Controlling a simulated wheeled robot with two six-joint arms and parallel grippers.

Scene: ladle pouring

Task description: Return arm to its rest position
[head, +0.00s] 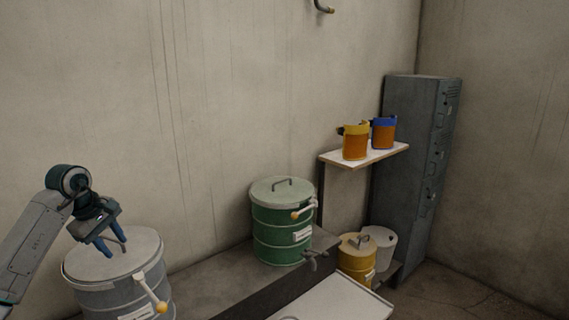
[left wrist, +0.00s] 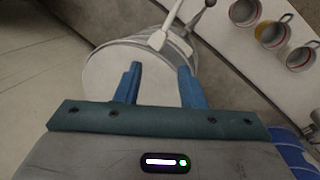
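My left gripper (head: 112,243) has two blue fingers and is just above the lid of a grey drum (head: 95,300) at the lower left of the head view. In the left wrist view my left gripper (left wrist: 160,75) has its fingers spread, with nothing seen held between them. The pale drum (left wrist: 105,75) fills the space beyond the fingers. I cannot tell whether a fingertip touches its lid. My right gripper is in neither view.
A green drum (head: 282,235) with a tap stands on the dark ledge. Yellow and blue-rimmed orange containers (head: 356,146) stand on a shelf (head: 342,160) by a grey locker (head: 408,170). Several round cups (left wrist: 272,34) show in the wrist view. The wall above my arm is clear.

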